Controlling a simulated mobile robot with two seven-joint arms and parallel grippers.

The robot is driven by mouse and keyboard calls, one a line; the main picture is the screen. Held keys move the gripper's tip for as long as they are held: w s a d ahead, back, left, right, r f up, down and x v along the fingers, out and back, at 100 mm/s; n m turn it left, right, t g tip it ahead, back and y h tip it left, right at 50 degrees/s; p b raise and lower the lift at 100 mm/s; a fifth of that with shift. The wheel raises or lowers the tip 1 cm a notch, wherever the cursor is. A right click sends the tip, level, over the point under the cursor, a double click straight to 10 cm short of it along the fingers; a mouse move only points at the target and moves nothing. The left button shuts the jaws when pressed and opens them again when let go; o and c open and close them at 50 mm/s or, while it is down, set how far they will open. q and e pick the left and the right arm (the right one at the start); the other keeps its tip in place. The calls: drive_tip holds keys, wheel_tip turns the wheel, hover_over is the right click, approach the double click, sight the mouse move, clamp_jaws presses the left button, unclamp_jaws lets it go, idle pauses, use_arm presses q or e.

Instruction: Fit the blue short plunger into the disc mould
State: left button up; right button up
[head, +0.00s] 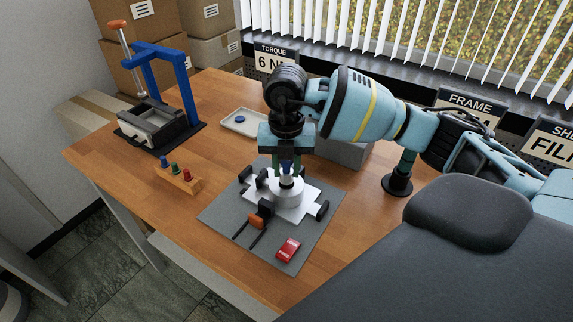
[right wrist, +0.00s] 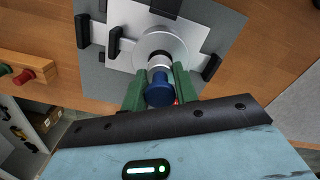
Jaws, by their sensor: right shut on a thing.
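My right gripper (head: 287,168) points down over the grey mat. Its green fingers are shut on the blue short plunger (right wrist: 159,92), gripping its blue head; its metal shaft points down. The disc mould (head: 288,197), a pale round block, stands on a white cross-shaped plate directly below. In the right wrist view the shaft meets the middle of the disc mould (right wrist: 146,50). The plunger looks upright over the bore; how far the shaft is inside cannot be told. My left gripper is not in view.
A wooden rack (head: 171,181) with blue, green and red knobs stands left. A blue-framed press (head: 160,70) is behind it. A pale tray (head: 232,128) holds a blue disc. Black clamps, an orange-handled tool (head: 255,221) and a red item (head: 288,250) are on the mat (head: 222,212).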

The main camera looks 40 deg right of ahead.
drive_tip(key=shift+f+b, duration=0.35)
drive_tip(key=shift+f, duration=0.9)
drive_tip(key=o, duration=1.1)
drive_tip(key=shift+c, duration=0.2)
wheel_tip(320, 180, up, 8)
drive_tip(key=shift+f, duration=0.1)
